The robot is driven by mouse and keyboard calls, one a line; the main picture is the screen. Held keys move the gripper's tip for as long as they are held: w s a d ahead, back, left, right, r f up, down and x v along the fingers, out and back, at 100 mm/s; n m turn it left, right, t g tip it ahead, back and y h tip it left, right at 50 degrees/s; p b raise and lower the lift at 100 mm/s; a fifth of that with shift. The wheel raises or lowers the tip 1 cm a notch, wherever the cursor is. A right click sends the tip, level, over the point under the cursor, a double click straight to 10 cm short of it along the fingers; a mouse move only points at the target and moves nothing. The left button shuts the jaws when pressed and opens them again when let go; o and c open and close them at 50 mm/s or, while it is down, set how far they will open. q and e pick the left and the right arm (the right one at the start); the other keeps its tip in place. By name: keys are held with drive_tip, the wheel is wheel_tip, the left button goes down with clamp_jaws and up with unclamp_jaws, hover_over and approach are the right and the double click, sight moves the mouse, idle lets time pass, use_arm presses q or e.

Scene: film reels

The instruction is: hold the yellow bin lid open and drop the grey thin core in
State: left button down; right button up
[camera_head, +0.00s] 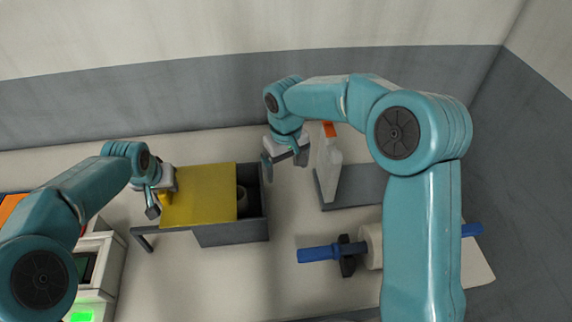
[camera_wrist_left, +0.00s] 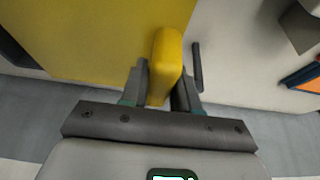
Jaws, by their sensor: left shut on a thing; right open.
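The yellow lid (camera_head: 198,192) stands open over the left part of the dark grey bin (camera_head: 232,234); the bin's right part is uncovered. My left gripper (camera_head: 153,200) is shut on the lid's yellow handle at its left edge. The left wrist view shows the handle (camera_wrist_left: 166,58) between the fingers (camera_wrist_left: 160,88). A greyish round core (camera_head: 242,199) shows inside the bin, partly hidden by the lid; I cannot tell its thickness. My right gripper (camera_head: 284,160) is open and empty, just right of the bin's back right corner.
A white upright piece (camera_head: 328,172) with an orange top stands on a grey base (camera_head: 358,188) right of my right gripper. A blue rod (camera_head: 320,253) carries a cream roll (camera_head: 371,246), partly behind my right arm. A machine with a green light (camera_head: 82,314) is at left.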

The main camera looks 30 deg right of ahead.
use_arm(q)
drive_tip(key=shift+s+d+r+b, duration=0.1)
drive_tip(key=shift+s+d+b, duration=0.3)
drive_tip(key=shift+d, duration=0.55)
drive_tip(key=shift+s+d+f+b, duration=0.1)
drive_tip(key=shift+s+d+b, duration=0.2)
drive_tip(key=shift+d, duration=0.7)
drive_tip(key=shift+s+d+r+b, duration=0.1)
drive_tip(key=shift+s+d+b, duration=0.3)
drive_tip(key=shift+d, duration=0.55)
drive_tip(key=c, duration=0.8)
unclamp_jaws()
drive_tip(key=shift+o, duration=0.2)
drive_tip(key=shift+s, duration=0.1)
drive_tip(key=shift+s+a+r, duration=0.1)
drive_tip(key=shift+r, duration=0.2)
drive_tip(key=b+v, duration=0.2)
drive_tip(key=v, duration=1.3)
drive_tip(key=shift+s+r, duration=0.2)
drive_tip(key=shift+r, duration=0.05)
